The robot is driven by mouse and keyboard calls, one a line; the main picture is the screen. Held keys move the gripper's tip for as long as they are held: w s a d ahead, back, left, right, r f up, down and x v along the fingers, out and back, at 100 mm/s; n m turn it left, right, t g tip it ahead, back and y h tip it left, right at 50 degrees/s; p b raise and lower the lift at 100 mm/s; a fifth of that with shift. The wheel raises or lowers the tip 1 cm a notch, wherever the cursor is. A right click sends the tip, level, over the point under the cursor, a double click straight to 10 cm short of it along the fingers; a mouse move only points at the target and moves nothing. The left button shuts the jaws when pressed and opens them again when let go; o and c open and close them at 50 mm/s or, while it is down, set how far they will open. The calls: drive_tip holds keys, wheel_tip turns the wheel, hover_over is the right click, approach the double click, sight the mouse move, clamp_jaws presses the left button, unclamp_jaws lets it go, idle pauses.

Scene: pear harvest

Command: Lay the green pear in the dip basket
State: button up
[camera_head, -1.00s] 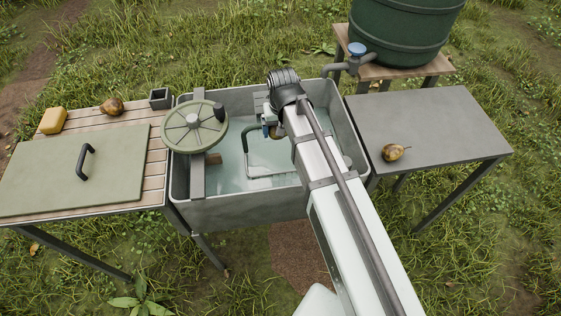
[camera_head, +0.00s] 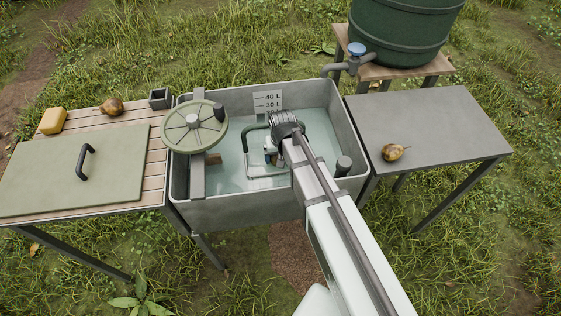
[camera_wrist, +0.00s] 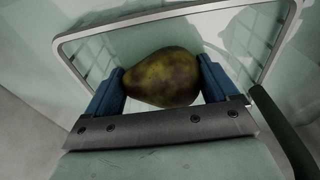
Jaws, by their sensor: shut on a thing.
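A green pear with brownish patches (camera_wrist: 162,77) is between the two blue fingers of my gripper (camera_wrist: 162,85) in the wrist view. The gripper is shut on it. The dip basket's pale frame (camera_wrist: 200,8) shows around and behind the pear. In the head view my gripper (camera_head: 272,156) is over the water tank, above the basket (camera_head: 250,172), and my arm hides the pear and part of the basket. I cannot tell whether the pear touches the basket floor.
The grey tank (camera_head: 245,212) holds water and has a handwheel (camera_head: 180,133) at its left. A brown pear (camera_head: 395,152) lies on the right table (camera_head: 430,115). Another pear (camera_head: 112,106) and a yellow block (camera_head: 53,121) are on the left bench. A green barrel (camera_head: 405,35) stands behind.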

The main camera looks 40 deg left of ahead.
drive_tip(key=shift+f, duration=1.85)
drive_tip(key=shift+f, duration=0.6)
drive_tip(key=o, duration=1)
drive_tip(key=shift+r, duration=0.15)
drive_tip(key=r, duration=0.8)
drive_tip(key=s+d+r, duration=0.1)
drive_tip(key=r, duration=0.4)
